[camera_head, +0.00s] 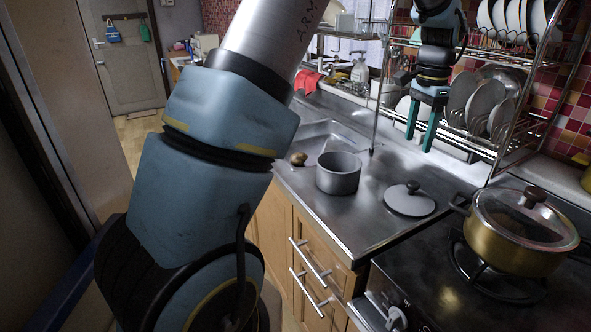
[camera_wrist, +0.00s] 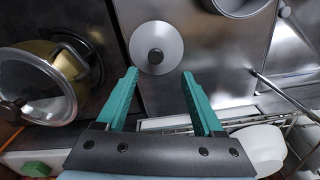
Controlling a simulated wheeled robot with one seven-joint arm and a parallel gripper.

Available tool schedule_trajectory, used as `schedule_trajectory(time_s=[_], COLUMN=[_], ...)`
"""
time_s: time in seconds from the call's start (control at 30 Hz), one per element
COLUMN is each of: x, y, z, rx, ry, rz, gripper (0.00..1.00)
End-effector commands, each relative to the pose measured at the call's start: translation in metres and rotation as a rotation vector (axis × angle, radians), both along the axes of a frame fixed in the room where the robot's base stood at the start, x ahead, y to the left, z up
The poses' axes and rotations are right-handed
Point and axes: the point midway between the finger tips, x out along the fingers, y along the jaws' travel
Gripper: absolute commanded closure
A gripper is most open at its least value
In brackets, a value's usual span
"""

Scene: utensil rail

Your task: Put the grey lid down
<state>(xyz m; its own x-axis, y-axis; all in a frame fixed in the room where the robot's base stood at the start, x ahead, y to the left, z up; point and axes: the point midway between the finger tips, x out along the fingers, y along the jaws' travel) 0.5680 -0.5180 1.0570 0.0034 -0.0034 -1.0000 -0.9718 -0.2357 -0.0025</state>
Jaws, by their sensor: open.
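The grey lid (camera_head: 409,198) lies flat on the steel counter, knob up, between the grey pot and the stove. It also shows in the wrist view (camera_wrist: 168,52), just beyond my fingertips. My gripper (camera_head: 428,122) is above the counter near the dish rack, with its green fingers pointing down. In the wrist view my gripper (camera_wrist: 158,75) is open, with nothing between its fingers. The fingers are apart from the lid. The grey pot (camera_head: 338,173) stands uncovered on the counter left of the lid; only part of it shows at the top of the wrist view (camera_wrist: 238,5).
A gold pot with a glass lid (camera_head: 520,235) sits on the stove (camera_head: 420,280) at right. A wire dish rack (camera_head: 510,150) with plates stands behind the counter. A sink (camera_head: 325,133) with a small brown object (camera_head: 298,158) near it is left of the grey pot.

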Motion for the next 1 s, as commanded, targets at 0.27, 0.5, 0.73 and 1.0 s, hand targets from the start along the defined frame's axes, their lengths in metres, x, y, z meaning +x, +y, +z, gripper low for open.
schedule_trajectory(time_s=[0.27, 0.5, 0.73, 1.0], x=[-0.001, -0.07, -0.107, -0.108], y=[0.187, 0.319, 0.354, 0.354], z=[-0.017, -0.043, -0.054, -0.055], rx=[-0.039, -0.084, -0.1, -0.099], ry=[-0.045, -0.09, -0.106, -0.105], rz=[0.554, 1.051, 1.231, 1.234], gripper=[0.31, 0.31, 0.31, 0.31])
